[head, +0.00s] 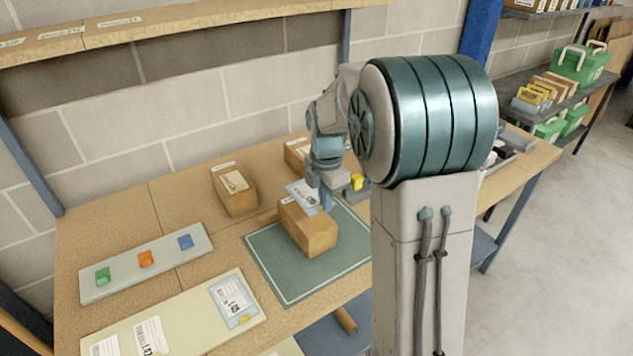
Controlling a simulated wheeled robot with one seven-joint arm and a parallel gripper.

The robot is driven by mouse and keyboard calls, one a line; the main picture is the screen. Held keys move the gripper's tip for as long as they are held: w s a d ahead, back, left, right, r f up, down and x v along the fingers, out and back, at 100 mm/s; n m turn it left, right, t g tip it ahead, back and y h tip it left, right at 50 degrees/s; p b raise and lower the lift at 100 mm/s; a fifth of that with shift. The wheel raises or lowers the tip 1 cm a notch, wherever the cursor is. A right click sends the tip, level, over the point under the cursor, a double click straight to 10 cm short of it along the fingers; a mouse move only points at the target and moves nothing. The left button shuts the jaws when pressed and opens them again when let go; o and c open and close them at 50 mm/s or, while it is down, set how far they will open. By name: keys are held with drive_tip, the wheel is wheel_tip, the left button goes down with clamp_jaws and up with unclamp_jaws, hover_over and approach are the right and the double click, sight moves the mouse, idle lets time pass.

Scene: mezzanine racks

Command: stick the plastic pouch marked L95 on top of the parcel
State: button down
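The brown cardboard parcel (308,232) sits on the green mat (275,265) in the head view. A pale blue plastic pouch (302,194) with a white printed label is at my gripper (324,200), tilted over the back of the parcel's top. My gripper points down and appears shut on this pouch's edge; its fingers are partly hidden. I cannot tell whether the pouch touches the parcel. Its marking is too small to read.
A cream board (190,325) at the front holds another pouch (232,298) and white labels. A grey panel (145,262) carries green, orange and blue blocks. Other boxes (234,190) stand behind the mat. A shelf (150,28) overhangs the bench's back.

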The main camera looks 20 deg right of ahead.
sight(324, 229)
drive_tip(key=shift+w, duration=0.15)
drive_tip(key=shift+s+a+f+b, duration=0.2)
drive_tip(key=shift+f+b, duration=0.35)
drive_tip(key=shift+f, duration=0.1)
drive_tip(key=shift+f+b, duration=1.6)
drive_tip(key=shift+f, duration=0.8)
drive_tip(key=shift+d+f+b, duration=0.1)
drive_tip(key=shift+f+b, duration=0.3)
drive_tip(key=shift+f, duration=0.1)
drive_tip(key=c, duration=1.6)
unclamp_jaws()
drive_tip(key=shift+c, duration=0.2)
drive_tip(key=shift+o, duration=0.3)
drive_tip(key=o, duration=0.3)
drive_tip(key=shift+r, duration=0.1)
